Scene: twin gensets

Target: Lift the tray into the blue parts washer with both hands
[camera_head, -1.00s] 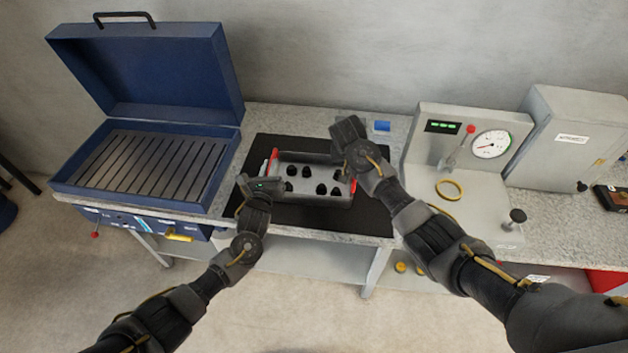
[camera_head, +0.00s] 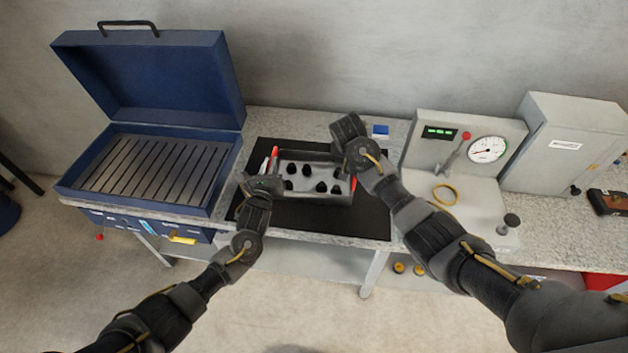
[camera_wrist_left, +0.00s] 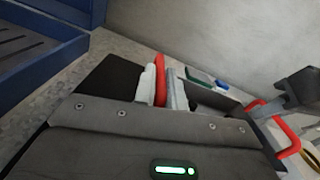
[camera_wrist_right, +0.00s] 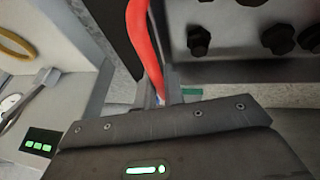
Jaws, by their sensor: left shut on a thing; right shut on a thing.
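The grey tray (camera_head: 318,199) holds several black parts and is over the black mat in the head view. A red handle stands at each end. My left gripper (camera_head: 268,172) is shut on the left red handle (camera_wrist_left: 161,82). My right gripper (camera_head: 352,165) is at the tray's right end, shut on the right red handle (camera_wrist_right: 143,40); its wrist partly hides that end in the head view. The blue parts washer (camera_head: 150,80) stands left of the tray, lid up, with a slatted grate (camera_head: 150,172) inside. I cannot tell how high the tray is above the mat.
The black mat (camera_head: 335,222) lies on a speckled bench. A gauge panel (camera_head: 487,149) with a lever and a yellow ring (camera_head: 445,194) stand at right, beside a grey cabinet (camera_head: 570,140). A small blue item (camera_head: 380,130) lies behind the mat.

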